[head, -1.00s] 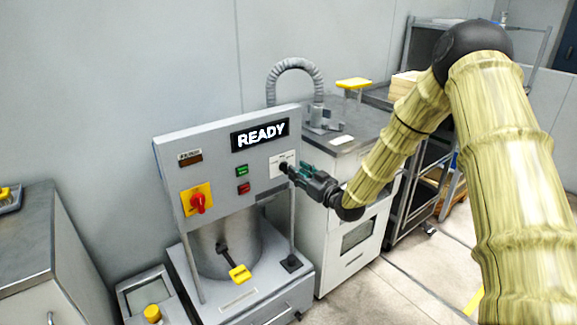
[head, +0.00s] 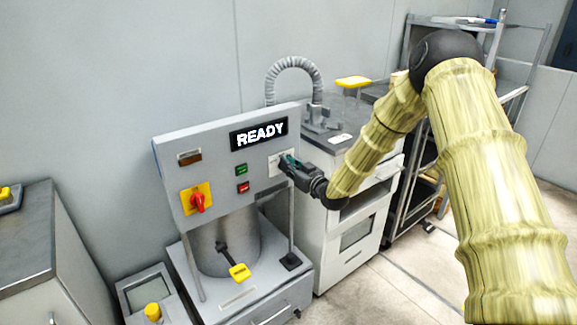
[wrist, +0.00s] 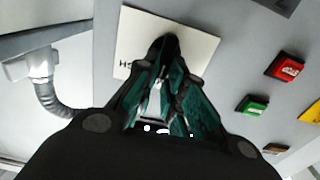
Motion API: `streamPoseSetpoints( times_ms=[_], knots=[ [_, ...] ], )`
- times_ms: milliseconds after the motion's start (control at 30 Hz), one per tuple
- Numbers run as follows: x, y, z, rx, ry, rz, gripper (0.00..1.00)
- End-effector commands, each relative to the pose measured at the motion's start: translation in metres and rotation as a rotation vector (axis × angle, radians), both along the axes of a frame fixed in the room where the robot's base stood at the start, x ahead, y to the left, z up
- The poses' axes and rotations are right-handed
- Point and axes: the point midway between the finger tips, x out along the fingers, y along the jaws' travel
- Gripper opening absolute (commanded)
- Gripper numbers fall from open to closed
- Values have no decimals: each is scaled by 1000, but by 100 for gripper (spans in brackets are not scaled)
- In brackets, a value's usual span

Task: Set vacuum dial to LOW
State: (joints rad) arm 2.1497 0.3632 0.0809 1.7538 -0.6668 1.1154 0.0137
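The vacuum dial shows in the wrist view as a black knob (wrist: 168,45) on a white label plate (wrist: 198,44). The plate (head: 274,167) also shows at the right of the sheeter's panel in the head view. Only part of the plate's lettering shows, and the dial's setting cannot be read. My gripper (head: 288,161) is at the dial and covers most of it in the head view. In the wrist view my teal-padded fingers (wrist: 166,72) come close together at the knob. I cannot tell whether they press on it.
The display (head: 259,133) reads READY. A green button (head: 241,169), a red button (head: 243,187) and a red rotary switch (head: 198,202) on yellow are left of the dial. A white cabinet (head: 345,250) with a grey hose (head: 293,65) stands close on the right.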

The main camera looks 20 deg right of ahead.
Motion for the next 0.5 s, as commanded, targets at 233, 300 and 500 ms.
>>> streamPoseSetpoints(
  times_ms=[233, 300, 500],
  knots=[
    [0, -1, 0, -6, -2, -1, 0],
    [0, 0, -1, -16, -6, -1, 0],
    [-1, 1, -2, -90, -33, -1, 0]
  ],
)
